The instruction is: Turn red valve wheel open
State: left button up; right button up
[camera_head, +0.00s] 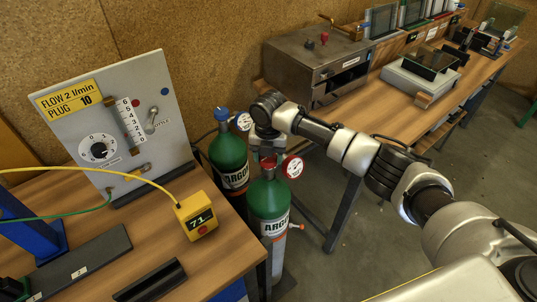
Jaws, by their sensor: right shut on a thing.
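Two green ARGON cylinders stand between the benches. The rear cylinder (229,160) has a blue valve wheel (222,114) and a gauge (243,121) on top. The front cylinder (268,200) has a red-rimmed gauge (293,167). My right gripper (267,154) points down over the top of the front cylinder, shut on its red valve wheel (268,162). The gripper hides most of this wheel, so its turn angle cannot be told. My left gripper is out of view.
A grey flow panel (150,70) stands on the left bench, with a yellow meter (196,215) reading about 71. A metal cabinet (310,65) stands on the rear bench behind my right arm. Grey floor (350,245) is open at right.

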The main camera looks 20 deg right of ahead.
jog(key=o, duration=0.9)
jog(key=shift+r, duration=0.1)
jog(key=shift+r+b, duration=1.3)
jog(key=shift+r, duration=4.05)
